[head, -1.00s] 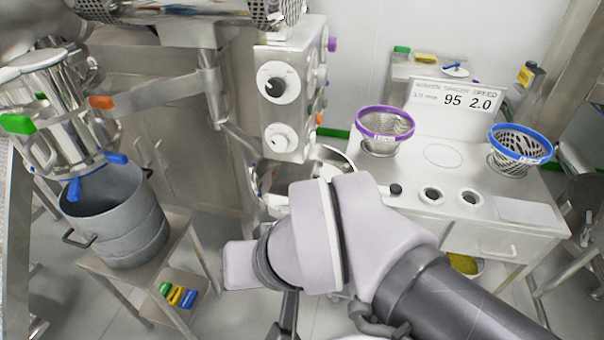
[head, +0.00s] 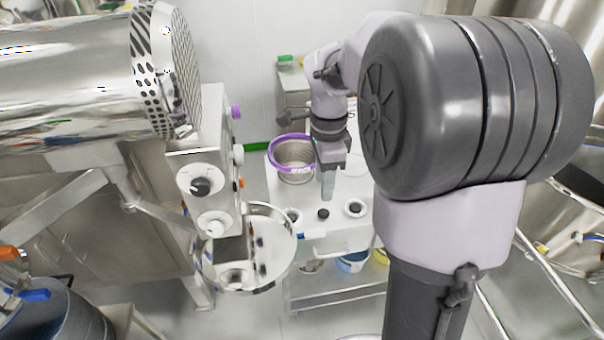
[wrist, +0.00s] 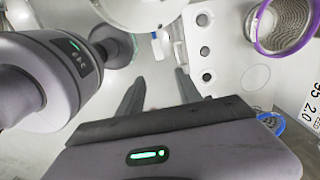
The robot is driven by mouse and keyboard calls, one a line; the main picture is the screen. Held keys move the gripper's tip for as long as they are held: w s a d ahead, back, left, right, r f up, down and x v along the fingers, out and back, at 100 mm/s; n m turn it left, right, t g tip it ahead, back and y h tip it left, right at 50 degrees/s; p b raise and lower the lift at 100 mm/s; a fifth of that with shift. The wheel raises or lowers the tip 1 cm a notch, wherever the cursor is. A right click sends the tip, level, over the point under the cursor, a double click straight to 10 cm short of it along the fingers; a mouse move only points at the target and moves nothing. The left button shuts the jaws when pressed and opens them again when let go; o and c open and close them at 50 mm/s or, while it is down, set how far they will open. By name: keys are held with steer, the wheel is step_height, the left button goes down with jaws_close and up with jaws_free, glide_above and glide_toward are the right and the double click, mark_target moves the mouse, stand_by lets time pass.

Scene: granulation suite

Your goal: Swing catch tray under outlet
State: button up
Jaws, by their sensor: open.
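The round, shiny catch tray (head: 206,275) is below the control box in the head view, at the left of the bench. A short handle (head: 316,234) with a blue part sticks out from its right side. A perforated metal cylinder end (head: 165,75), which looks like the outlet, is higher up and to the left, so the tray is to the right of it in the picture. My gripper (head: 327,190) points down over the bench, above and right of the handle, apart from it. In the wrist view my gripper (wrist: 159,78) is open, with nothing between its fingers.
The control box (head: 205,190) with knobs stands between the cylinder and the bench. A purple-rimmed sieve basket (head: 293,155) sits on the bench (head: 345,236) close to my gripper's left. A grey pot (head: 60,315) is at lower left. Some floor shows below the tray.

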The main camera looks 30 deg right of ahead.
mark_target(319, 231)
steer(key=f+b, duration=0.1)
steer(key=f, duration=0.4)
steer(key=f+b, duration=0.2)
steer(key=f, duration=0.4)
steer(key=f+b, duration=0.2)
steer(key=f, duration=0.3)
steer(key=shift+a+f, duration=0.25)
steer(key=shift+f, duration=0.15)
jaws_close()
steer(key=shift+r, duration=0.1)
